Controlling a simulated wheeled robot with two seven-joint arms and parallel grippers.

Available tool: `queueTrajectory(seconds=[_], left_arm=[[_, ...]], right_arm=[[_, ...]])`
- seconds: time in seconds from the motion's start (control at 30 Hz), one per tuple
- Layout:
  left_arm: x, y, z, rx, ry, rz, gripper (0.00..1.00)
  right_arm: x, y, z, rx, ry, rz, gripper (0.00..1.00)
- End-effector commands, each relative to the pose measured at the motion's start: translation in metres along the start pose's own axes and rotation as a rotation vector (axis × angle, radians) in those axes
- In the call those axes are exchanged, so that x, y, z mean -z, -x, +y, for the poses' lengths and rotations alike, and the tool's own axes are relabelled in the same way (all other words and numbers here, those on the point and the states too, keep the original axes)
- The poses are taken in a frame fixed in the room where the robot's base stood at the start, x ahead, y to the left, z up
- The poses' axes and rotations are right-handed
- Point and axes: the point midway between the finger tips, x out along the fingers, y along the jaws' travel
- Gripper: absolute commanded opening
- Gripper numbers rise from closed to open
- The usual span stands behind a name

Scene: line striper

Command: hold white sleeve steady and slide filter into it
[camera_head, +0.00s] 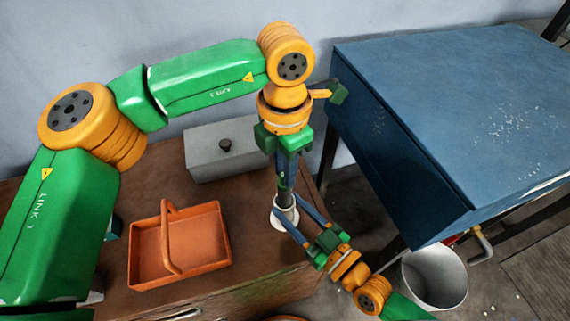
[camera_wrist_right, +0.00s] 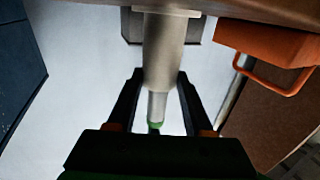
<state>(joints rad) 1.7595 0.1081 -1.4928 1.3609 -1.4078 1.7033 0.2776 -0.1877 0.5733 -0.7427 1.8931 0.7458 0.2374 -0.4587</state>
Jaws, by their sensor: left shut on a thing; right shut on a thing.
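The white sleeve (camera_head: 284,219) stands upright on its flange on the brown table, and shows as a pale cylinder in the right wrist view (camera_wrist_right: 164,50). My right gripper (camera_head: 291,208) is shut on the sleeve, one finger on each side. My left gripper (camera_head: 286,180) points straight down above it and is shut on the filter. The filter shows in the right wrist view as a narrower grey piece (camera_wrist_right: 157,106) in line with the sleeve, at its upper end. How far it sits inside is hidden. The left gripper mostly hides the filter in the head view.
An orange handled basket (camera_head: 147,259) stands on the table to the left. A grey box with a dark knob (camera_head: 207,158) is behind it. A blue metal cabinet (camera_head: 440,90) stands to the right, with a white bucket (camera_head: 437,279) below it on the floor.

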Motion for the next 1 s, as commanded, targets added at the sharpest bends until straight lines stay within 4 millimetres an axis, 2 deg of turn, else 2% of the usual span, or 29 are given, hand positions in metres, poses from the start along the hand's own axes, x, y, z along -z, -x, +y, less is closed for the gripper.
queueTrajectory(seconds=[1.0], left_arm=[[0.000,-0.021,0.000,0.001,0.000,0.000,0.00]], right_arm=[[0.000,0.000,0.000,0.000,0.000,0.000,0.00]])
